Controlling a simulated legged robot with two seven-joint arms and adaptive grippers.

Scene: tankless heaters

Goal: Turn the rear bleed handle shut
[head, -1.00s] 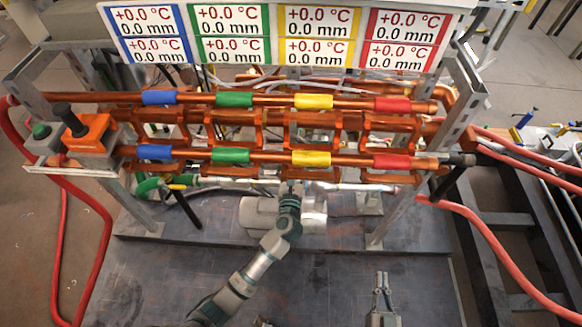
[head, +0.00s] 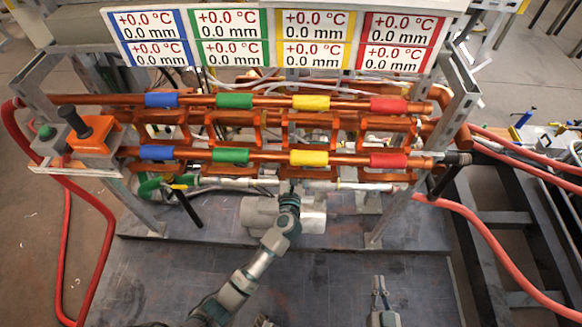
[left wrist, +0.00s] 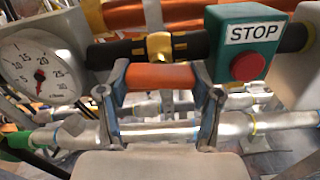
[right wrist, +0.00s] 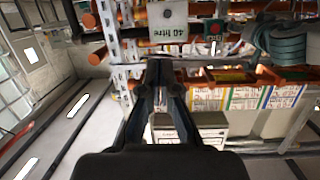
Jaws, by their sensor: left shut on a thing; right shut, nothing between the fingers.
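My left gripper (head: 289,188) reaches up to the thin silver pipe (head: 330,186) below the front copper pipes. In the left wrist view its fingers (left wrist: 162,78) stand at both ends of a short orange bar (left wrist: 160,77), and it is shut on this bar. I cannot tell for certain that the bar is the rear bleed handle. A silver pipe (left wrist: 85,135) runs across just below the bar. My right gripper (head: 379,287) is shut and empty over the dark floor plate; its fingers (right wrist: 162,72) meet in the right wrist view.
A green box with a red STOP button (left wrist: 250,66) and a round dial gauge (left wrist: 38,75) flank the left gripper. A black lever (head: 188,208) hangs at the left of the rack. Red hoses (head: 490,245) run along the right.

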